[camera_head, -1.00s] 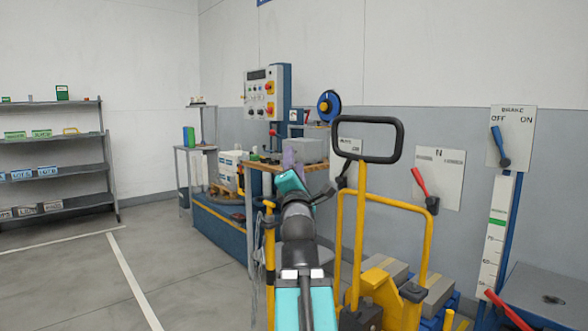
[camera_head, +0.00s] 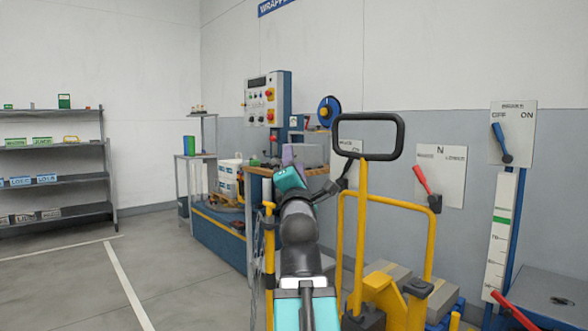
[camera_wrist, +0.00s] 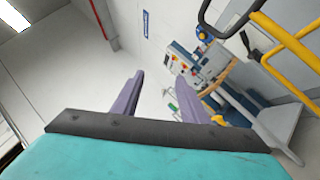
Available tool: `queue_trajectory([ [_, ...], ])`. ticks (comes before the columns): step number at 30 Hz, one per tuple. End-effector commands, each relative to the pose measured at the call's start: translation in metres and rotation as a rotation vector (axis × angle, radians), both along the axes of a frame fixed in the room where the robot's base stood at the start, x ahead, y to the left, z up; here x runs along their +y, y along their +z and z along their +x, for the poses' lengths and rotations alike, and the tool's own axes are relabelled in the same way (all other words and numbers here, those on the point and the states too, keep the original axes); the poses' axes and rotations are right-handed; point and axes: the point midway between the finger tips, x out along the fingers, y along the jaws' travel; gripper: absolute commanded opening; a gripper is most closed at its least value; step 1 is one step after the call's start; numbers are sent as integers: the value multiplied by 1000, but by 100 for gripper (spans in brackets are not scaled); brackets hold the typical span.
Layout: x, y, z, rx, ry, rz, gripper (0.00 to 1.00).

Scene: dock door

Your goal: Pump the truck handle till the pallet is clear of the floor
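The truck handle is a black loop (camera_head: 368,137) on a yellow shaft (camera_head: 360,225), standing upright to the right of my arm. The black loop also shows at the top right of the wrist view (camera_wrist: 238,14). My gripper (camera_head: 291,154) points away toward the wall, left of the loop and apart from it. In the wrist view its two purple fingers (camera_wrist: 160,92) stand apart with nothing between them. Grey blocks (camera_head: 395,270) sit behind the truck's yellow frame (camera_head: 432,235). The pallet is mostly hidden, so its gap to the floor cannot be told.
A control panel (camera_head: 262,103) stands on a blue machine behind my gripper. Red and blue wall levers (camera_head: 427,187) (camera_head: 502,145) and a white gauge with a green mark (camera_head: 499,235) are at right. Shelves (camera_head: 55,180) stand at left. The floor at left is clear.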

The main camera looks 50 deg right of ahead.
Motion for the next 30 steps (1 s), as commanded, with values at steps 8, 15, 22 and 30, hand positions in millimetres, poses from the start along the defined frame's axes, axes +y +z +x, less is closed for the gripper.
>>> queue_trajectory([
  [8, 9, -8, -7, 0, 0, -1, 40],
  [15, 15, -10, -12, -1, 1, 0, 40],
  [22, 16, -10, -13, -1, 1, 0, 40],
  [30, 16, -9, -13, -1, 1, 0, 40],
])
